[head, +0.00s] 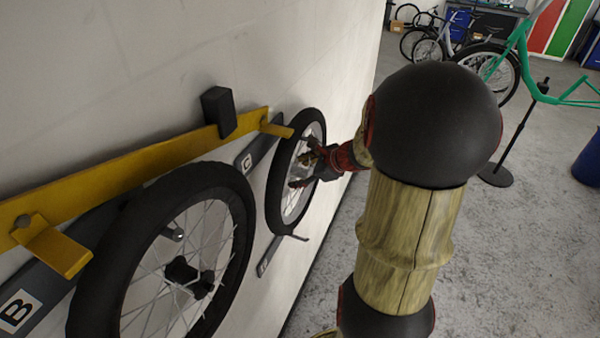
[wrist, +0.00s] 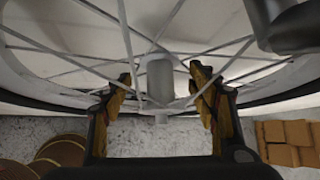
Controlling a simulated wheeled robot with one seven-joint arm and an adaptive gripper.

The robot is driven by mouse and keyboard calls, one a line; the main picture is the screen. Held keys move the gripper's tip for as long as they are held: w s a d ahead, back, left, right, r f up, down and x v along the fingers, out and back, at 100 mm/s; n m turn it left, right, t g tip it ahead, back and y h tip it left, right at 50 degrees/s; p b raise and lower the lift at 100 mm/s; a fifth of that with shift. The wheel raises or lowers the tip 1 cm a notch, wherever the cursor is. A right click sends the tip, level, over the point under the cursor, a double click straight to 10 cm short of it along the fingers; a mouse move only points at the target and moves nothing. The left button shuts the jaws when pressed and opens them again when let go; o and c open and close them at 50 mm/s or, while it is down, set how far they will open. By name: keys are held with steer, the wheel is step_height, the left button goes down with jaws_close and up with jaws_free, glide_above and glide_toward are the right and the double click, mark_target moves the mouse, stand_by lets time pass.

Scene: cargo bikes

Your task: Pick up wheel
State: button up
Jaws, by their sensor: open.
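A black-tyred spoked wheel (head: 275,187) hangs upright against the wall at the rack place marked C. A nearer wheel (head: 247,235) hangs at the place marked B. My gripper (head: 302,170) is open at the face of the C wheel, near its middle. In the wrist view, my gripper (wrist: 161,82) has one finger on each side of the wheel's grey hub (wrist: 160,78), among the spokes. I see a gap between the hub and each finger. Part of the rim is cut off by the wrist view's edge.
A yellow wall rail (head: 120,165) with hooks runs above the wheels, with a black block (head: 218,110) on it. A green bike frame (head: 525,60) on a stand (head: 497,175) is at the right. A blue bin (head: 590,165) stands at the right edge. Grey floor (head: 540,270) lies clear.

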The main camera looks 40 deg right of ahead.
steer(key=shift+c, duration=1.2)
jaws_close()
steer(key=shift+r, duration=0.1)
